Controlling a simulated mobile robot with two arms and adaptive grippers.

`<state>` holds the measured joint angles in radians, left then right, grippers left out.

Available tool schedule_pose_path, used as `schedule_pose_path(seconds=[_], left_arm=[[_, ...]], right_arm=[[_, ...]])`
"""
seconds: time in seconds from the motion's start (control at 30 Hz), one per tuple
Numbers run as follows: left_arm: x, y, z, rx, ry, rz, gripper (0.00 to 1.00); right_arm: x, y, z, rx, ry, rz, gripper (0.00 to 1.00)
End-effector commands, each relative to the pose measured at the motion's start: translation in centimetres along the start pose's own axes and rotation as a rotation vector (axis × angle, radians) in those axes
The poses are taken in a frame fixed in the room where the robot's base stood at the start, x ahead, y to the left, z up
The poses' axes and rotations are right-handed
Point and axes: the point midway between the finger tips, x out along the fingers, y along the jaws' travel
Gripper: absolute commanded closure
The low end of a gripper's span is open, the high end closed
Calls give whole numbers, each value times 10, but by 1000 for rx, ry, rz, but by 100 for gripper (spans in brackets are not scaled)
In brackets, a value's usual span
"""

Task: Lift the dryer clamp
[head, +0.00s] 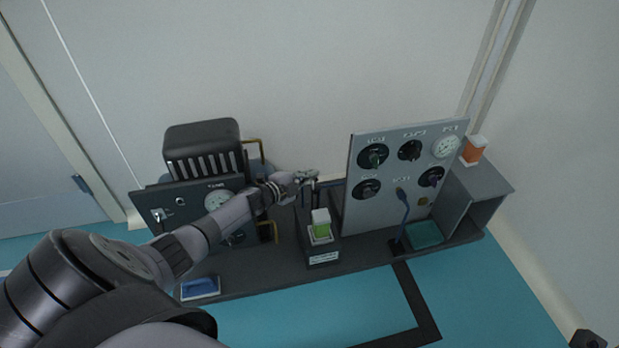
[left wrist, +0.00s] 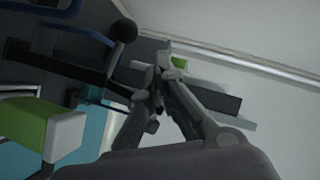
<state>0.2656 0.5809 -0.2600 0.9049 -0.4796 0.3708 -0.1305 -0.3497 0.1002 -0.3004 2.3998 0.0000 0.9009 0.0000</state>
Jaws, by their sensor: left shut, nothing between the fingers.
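My left gripper (head: 306,177) is shut and empty, reaching over the dark bench between the vented unit and the gauge panel. In the left wrist view its closed fingers (left wrist: 167,62) point up the picture. I cannot tell for sure whether this lever is the dryer clamp. In the head view the clamp is not clearly made out; my gripper and arm cover part of that area. My right gripper is not in view.
A dark vented unit (head: 202,150) stands left, partly behind my arm. A grey panel (head: 393,213) with dials stands right. A green and white block (head: 320,224) sits on a dark stand near the gripper. A blue tray (head: 200,288) lies at front left.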

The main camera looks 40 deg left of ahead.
Motion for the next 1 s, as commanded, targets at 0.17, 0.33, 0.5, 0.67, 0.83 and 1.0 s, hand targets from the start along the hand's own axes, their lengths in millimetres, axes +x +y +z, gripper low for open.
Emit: schedule_pose_path(seconds=[0.17,0.33,0.5,0.67,0.83,1.0], left_arm=[[1,0,1,0,0,1,100],[1,0,1,1,0,1,100],[1,0,1,1,0,0,100],[0,-2,1,2,0,0,100],[-4,-16,-4,6,2,-1,100],[-11,-41,-14,8,2,-1,100]], right_arm=[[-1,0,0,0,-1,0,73],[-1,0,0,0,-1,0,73],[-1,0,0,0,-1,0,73],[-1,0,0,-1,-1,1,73],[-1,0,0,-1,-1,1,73],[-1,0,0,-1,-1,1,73]])
